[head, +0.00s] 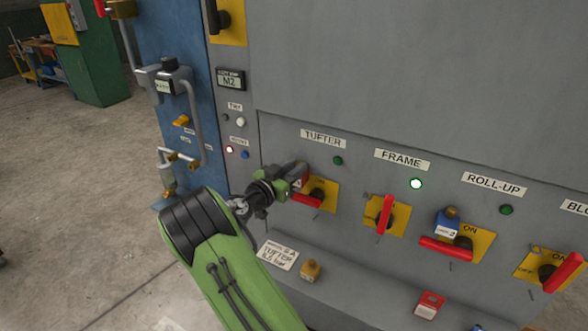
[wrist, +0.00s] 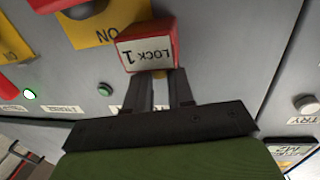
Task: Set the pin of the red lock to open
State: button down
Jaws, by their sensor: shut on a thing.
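The red lock (wrist: 148,46) has a white label reading LOCK 1, upside down in the wrist view. My gripper (wrist: 160,88) is shut on it, with both fingers at the label's lower edge. In the head view my gripper (head: 292,178) is at the TUFTER switch (head: 322,195), whose red handle lies near horizontal. Only a little of the red lock (head: 301,177) shows there, beside the yellow plate. The lock's pin and shackle cannot be made out in either view, so I cannot tell how the pin is set.
A blue lock (head: 446,221) is at the ROLL-UP switch (head: 476,243). The FRAME switch (head: 385,214) has a vertical red handle and a lit green lamp (head: 416,183). A brass-coloured lock (head: 310,270) and a red labelled item (head: 430,304) sit on the ledge. Blue pipework panel stands left.

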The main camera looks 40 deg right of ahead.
jog(key=shift+r, duration=0.95)
jog(key=c, duration=1)
grip_release()
jog(key=shift+o, duration=0.2)
jog(key=shift+a+b, duration=0.25)
jog(key=shift+b, duration=0.05)
jog(key=s+a, duration=0.3)
jog(key=a, duration=1.2)
